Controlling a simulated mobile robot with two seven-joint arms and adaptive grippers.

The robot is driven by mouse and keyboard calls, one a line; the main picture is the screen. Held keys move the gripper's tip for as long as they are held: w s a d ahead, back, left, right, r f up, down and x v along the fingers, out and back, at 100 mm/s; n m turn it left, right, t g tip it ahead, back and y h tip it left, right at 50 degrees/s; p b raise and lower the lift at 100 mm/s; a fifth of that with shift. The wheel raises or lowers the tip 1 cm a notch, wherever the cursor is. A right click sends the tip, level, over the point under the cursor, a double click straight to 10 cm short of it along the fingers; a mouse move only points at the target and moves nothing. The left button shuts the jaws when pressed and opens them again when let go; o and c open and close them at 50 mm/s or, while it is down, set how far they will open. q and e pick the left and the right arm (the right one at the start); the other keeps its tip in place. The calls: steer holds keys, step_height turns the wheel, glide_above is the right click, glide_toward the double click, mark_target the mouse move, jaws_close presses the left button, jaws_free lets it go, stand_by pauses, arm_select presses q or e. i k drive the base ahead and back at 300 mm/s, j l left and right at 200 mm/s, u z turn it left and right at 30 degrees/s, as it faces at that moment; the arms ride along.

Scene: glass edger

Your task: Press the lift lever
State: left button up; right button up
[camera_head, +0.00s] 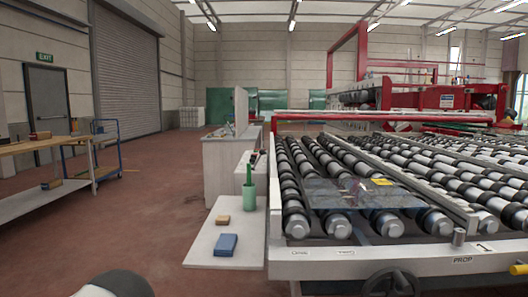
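The glass edger's roller table fills the right side, with a pale front rail (340,262) carrying small labels. No part is clearly legible as the lift lever. A dark handwheel or knob (390,283) sits below the rail, cut by the bottom edge. A yellow-tipped piece (518,269) shows at the far right of the rail. Neither gripper is in view; only a rounded white and dark part of my own arm shows at the bottom left.
A glass sheet (350,194) with a yellow tag lies on the rollers. A low white shelf (208,246) left of the machine holds a blue block (226,245), a tan block (222,220) and a green bottle (249,192). A workbench stands far left; the red floor between is open.

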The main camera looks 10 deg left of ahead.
mark_target(262, 152)
steer(key=i+j+z, duration=0.15)
steer(key=j+z, duration=0.2)
steer(key=j, duration=0.3)
steer(key=i+j+z, duration=0.1)
steer(key=j+z, duration=0.25)
steer(key=j, duration=0.3)
steer(key=j+z, duration=0.35)
steer(key=j, duration=0.35)
